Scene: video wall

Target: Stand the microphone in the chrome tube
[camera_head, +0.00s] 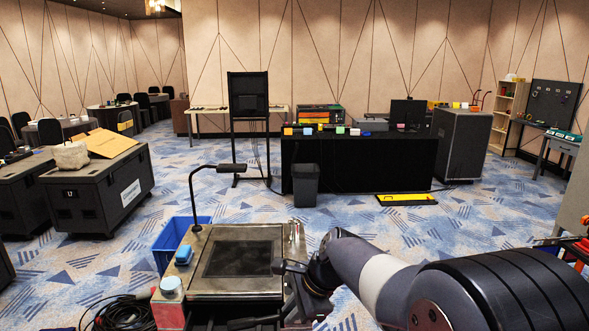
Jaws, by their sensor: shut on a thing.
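My gripper (287,314) is low at the front of the work cart, at the end of my arm, which reaches in from the right. A dark, slender thing (250,322) juts left from it, lying about level; it looks like the microphone. The gripper is shut on it, though the fingers are dark and partly hidden by my wrist. I cannot make out the chrome tube for certain. A small metallic upright shape (293,229) shows at the cart's back right corner and may be it.
The work cart (190,293) has a dark inset panel (243,259). A black gooseneck lamp (192,195) rises at its back left. A blue item (184,255) and a pale-lidded round jar (171,286) stand on its left side. Cables (118,313) lie on the floor at left.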

